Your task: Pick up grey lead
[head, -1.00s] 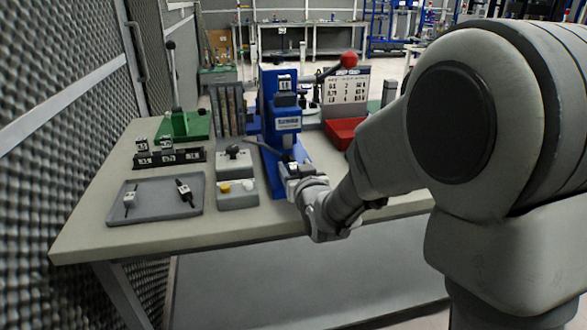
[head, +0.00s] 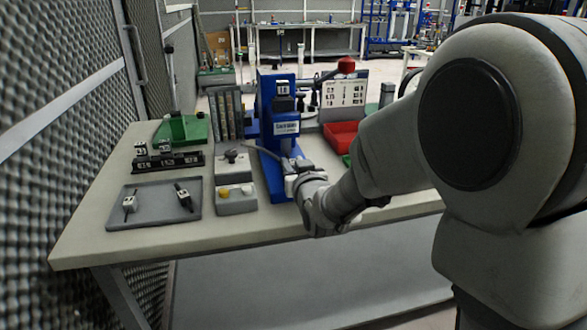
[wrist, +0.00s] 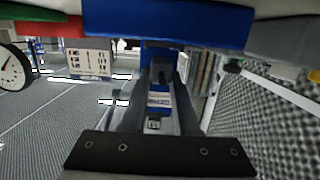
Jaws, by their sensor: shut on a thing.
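The grey lead (head: 264,150) shows as a thin line in the head view, running from the top of the grey box (head: 234,165) across the blue stand's base to my gripper. My gripper (head: 286,164) is low over the front of that base, shut on the lead's end. The gripped end is hidden by the jaws and cannot be made out. In the wrist view the dark fingers of my gripper (wrist: 161,65) come close together, with the blue stand (wrist: 158,100) between and beyond them. The stand (head: 280,110) is upright in the head view.
A grey tray (head: 150,221) with two small plugs lies at the table's left. A black labelled block (head: 168,160) and a green fixture (head: 183,128) stand behind it. A red bin (head: 341,135) is right of the stand. The table front (head: 150,245) is clear.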

